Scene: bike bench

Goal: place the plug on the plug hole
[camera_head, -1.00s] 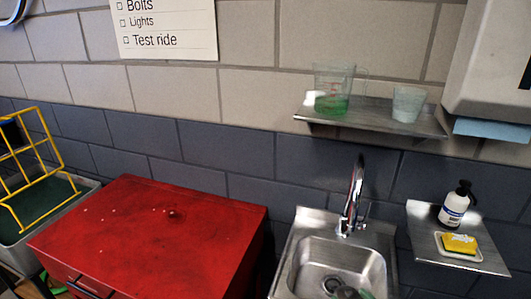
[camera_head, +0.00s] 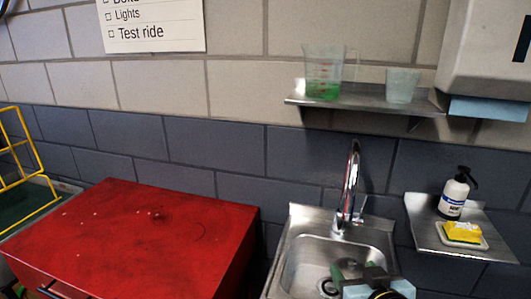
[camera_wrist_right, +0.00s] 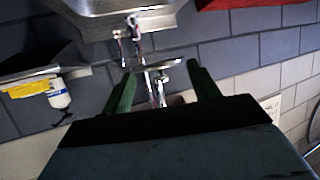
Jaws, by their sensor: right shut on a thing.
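The plug hole (camera_head: 328,287) shows as a dark ring in the bottom of the steel sink (camera_head: 301,250) in the head view, partly cut off by my gripper. My right gripper (camera_head: 349,270) is over the sink basin, just right of the hole. In the right wrist view its two green fingers (camera_wrist_right: 161,70) stand apart, with a thin grey piece, apparently the plug (camera_wrist_right: 152,66), spanning between their tips. In the head view I cannot make out the plug clearly. My left gripper is not in view.
The tap (camera_head: 350,185) rises behind the basin, close to my right gripper. A red cabinet (camera_head: 140,235) stands left of the sink. A side shelf (camera_head: 430,232) holds a soap bottle (camera_head: 455,195) and a yellow sponge (camera_head: 463,232). A wall shelf (camera_head: 365,98) carries two cups.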

